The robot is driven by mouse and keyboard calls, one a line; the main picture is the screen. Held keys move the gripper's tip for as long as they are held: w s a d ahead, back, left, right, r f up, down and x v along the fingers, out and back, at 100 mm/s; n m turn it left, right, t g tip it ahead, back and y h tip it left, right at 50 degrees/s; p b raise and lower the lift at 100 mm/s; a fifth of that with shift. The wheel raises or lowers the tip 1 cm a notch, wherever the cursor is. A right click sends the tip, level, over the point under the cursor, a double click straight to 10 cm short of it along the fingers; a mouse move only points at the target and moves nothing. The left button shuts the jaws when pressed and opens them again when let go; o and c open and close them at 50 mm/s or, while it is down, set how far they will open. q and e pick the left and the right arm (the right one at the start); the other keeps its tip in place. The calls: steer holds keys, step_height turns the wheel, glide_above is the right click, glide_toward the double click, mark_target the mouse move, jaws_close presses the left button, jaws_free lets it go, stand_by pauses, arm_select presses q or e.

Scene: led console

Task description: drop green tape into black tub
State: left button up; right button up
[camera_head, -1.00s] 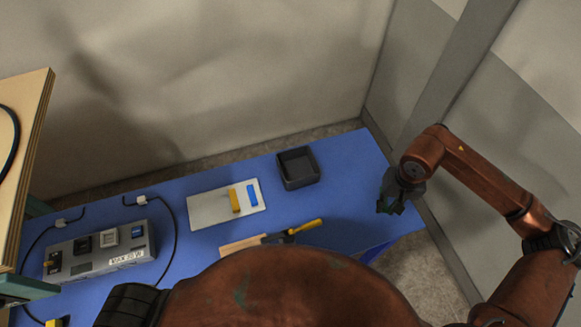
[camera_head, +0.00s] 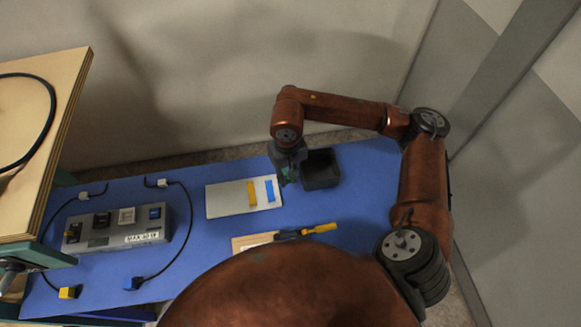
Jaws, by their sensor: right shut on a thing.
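The black tub (camera_head: 321,181) is an open square box on the blue table, right of the white board. My right gripper (camera_head: 287,178) is at the left edge of the tub in the picture, pointing down. It is shut on a small green thing, the green tape (camera_head: 287,173), mostly hidden by the fingers. Whether the tape is over the tub's opening or just left of it is hard to tell.
A white board (camera_head: 228,200) with a yellow strip and a blue strip lies left of the tub. A yellow-handled tool (camera_head: 318,228) lies in front. A grey switch box (camera_head: 118,230) with cables (camera_head: 185,215) is at left. The blue table (camera_head: 365,185) is clear right of the tub.

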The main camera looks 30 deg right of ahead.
steer(key=shift+w+r+m, duration=0.15)
steer(key=shift+w+m, duration=0.15)
steer(key=shift+m, duration=0.3)
steer(key=w+d+r+m+p, duration=0.15)
steer(key=d+m+p, duration=0.45)
steer(key=m, duration=1)
steer(key=w+d+r+m+p, duration=0.1)
steer(key=w+d+m+p, duration=0.25)
steer(key=d+m, duration=0.85)
arm_select(q)
step_height(320, 180, up, 7)
steer(key=w+b, duration=0.1)
steer(key=b, duration=0.1)
steer(key=shift+w+a+b, duration=0.2)
steer(key=shift+w+b, duration=0.1)
steer(key=shift+b, duration=0.05)
arm_select(e)
steer(key=a+f+m, duration=0.3)
steer(key=f+m, duration=0.1)
steer(key=f, duration=0.2)
steer(key=shift+s, duration=0.4)
steer(key=o, duration=0.8)
arm_select(q)
steer(key=shift+s, duration=0.15)
